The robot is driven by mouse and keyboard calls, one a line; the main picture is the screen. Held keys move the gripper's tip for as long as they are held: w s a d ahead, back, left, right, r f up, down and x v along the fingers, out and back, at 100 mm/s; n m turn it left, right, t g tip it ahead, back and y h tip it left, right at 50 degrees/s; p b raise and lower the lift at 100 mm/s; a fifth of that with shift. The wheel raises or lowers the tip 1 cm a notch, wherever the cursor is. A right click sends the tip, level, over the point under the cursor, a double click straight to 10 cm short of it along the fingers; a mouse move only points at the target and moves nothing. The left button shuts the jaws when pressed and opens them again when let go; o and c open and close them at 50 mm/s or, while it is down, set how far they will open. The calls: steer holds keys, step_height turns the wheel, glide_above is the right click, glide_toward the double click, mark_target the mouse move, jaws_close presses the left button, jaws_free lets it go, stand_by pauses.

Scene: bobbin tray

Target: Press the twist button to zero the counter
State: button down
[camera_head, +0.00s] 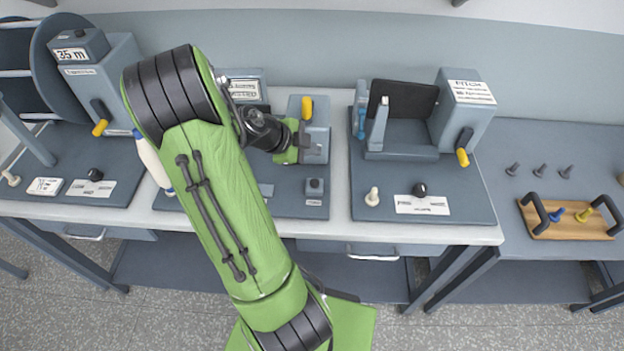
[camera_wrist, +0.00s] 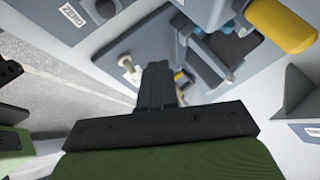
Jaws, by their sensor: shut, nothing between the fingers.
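A small grey box with a dark round button (camera_head: 315,184) sits at the front right of the middle station, with a small white label (camera_head: 314,202) below it. In the wrist view a label reading ZERO (camera_wrist: 72,14) shows at the top left, beside a dark button (camera_wrist: 105,9). My gripper (camera_head: 316,147) is shut and empty, above the middle station beside its grey block with a yellow-handled lever (camera_head: 307,108). It is behind the button box in the head view. Its closed fingers show in the wrist view (camera_wrist: 158,75), apart from the button. My arm hides much of the middle station.
The left station has a 35 m counter (camera_head: 71,55) and a black knob (camera_head: 95,174). The right station has a yellow lever (camera_head: 462,157), a black knob (camera_head: 420,189) and a white peg (camera_head: 372,197). A wooden board with black handles (camera_head: 568,229) lies far right.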

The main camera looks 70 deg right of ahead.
mark_target(312, 184)
step_height(312, 184, down, 9)
steer(key=b, duration=0.5)
steer(key=shift+s+r, duration=0.1)
steer(key=shift+r, duration=0.1)
steer(key=shift+f, duration=0.2)
steer(key=shift+b, duration=0.45)
stand_by(1.2)
steer(key=shift+f+b, duration=0.4)
steer(key=shift+b, duration=0.25)
steer(key=shift+f+b, duration=0.45)
steer(key=shift+b, duration=0.3)
stand_by(0.5)
steer(key=shift+r, duration=0.1)
steer(key=shift+r+p, duration=0.35)
steer(key=shift+r, duration=0.5)
